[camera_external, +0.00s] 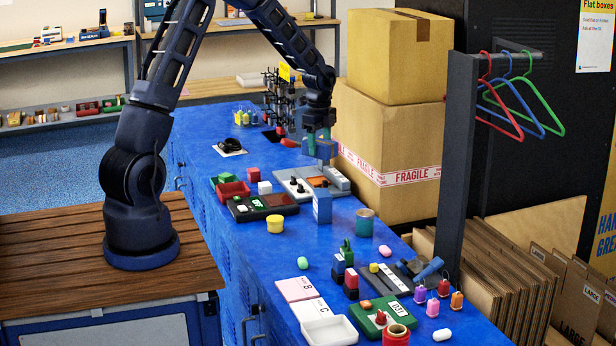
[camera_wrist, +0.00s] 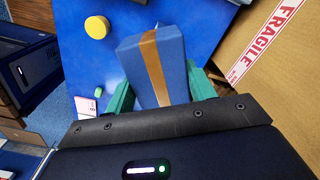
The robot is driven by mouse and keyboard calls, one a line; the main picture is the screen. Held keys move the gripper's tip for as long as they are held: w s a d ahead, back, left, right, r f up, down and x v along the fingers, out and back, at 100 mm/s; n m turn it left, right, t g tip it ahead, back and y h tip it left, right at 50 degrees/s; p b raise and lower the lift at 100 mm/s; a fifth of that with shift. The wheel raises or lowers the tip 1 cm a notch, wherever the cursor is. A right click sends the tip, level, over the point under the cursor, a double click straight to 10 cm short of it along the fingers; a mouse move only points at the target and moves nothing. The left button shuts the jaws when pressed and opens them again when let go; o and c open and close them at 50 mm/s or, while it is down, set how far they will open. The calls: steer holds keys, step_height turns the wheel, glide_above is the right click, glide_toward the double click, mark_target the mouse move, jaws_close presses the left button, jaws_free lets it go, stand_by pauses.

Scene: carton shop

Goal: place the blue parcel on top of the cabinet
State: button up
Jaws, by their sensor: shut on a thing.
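The blue parcel, with a brown tape strip, is between the green fingers of my gripper in the wrist view (camera_wrist: 133,62). My gripper (camera_wrist: 160,92) is shut on it. In the external view my gripper (camera_external: 318,140) hangs over the far half of the long blue cabinet (camera_external: 345,255), in front of the cartons. The parcel (camera_external: 320,151) shows there only as a small blue block at the fingers, apart from the cabinet top. The cabinet top also shows in the wrist view (camera_wrist: 122,15).
Large cartons (camera_external: 390,140) stand close on the right. A blue box (camera_external: 322,206) stands upright on the cabinet below my gripper. Bare blue surface lies left of the teal cylinder.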

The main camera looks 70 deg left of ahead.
steer(key=w+a+n, duration=0.2)
steer(key=a+n, duration=0.1)
steer(key=a, duration=0.9)
steer(key=n, duration=0.9)
glide_above(241, 167)
step_height(241, 167, down, 21)
steer(key=shift+w+r, duration=0.1)
steer(key=shift+r, duration=0.1)
steer(key=shift+f, duration=0.15)
steer(key=o, duration=1.1)
